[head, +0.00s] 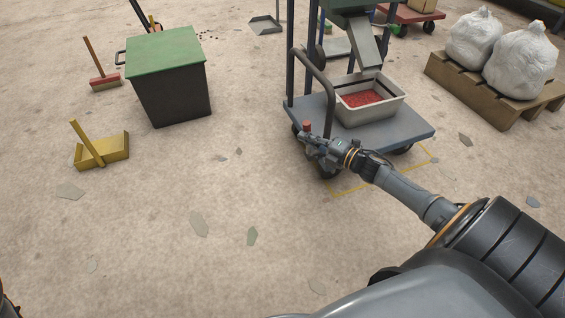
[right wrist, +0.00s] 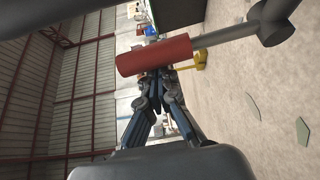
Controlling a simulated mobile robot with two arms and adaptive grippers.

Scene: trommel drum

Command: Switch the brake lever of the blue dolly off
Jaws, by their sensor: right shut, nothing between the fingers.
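The blue dolly (head: 415,132) stands at centre right with its push handle (head: 318,72) at its left end. Its brake lever's red grip (head: 307,126) stands upright just above my right gripper (head: 305,143) in the head view. In the right wrist view, the red grip (right wrist: 153,56) and its grey rod (right wrist: 226,36) cross in front of the fingertips of my right gripper (right wrist: 158,88). The fingers are shut with nothing between them. I cannot tell whether they touch the grip. The lever's base is hidden in the head view. My left gripper is not in view.
A grey tub (head: 372,117) with red pieces sits on the dolly under a chute (head: 366,52). A green-lidded bin (head: 165,52), a yellow dustpan (head: 115,150) and a pallet (head: 480,94) with white sacks stand around. The floor left of the dolly is mostly free.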

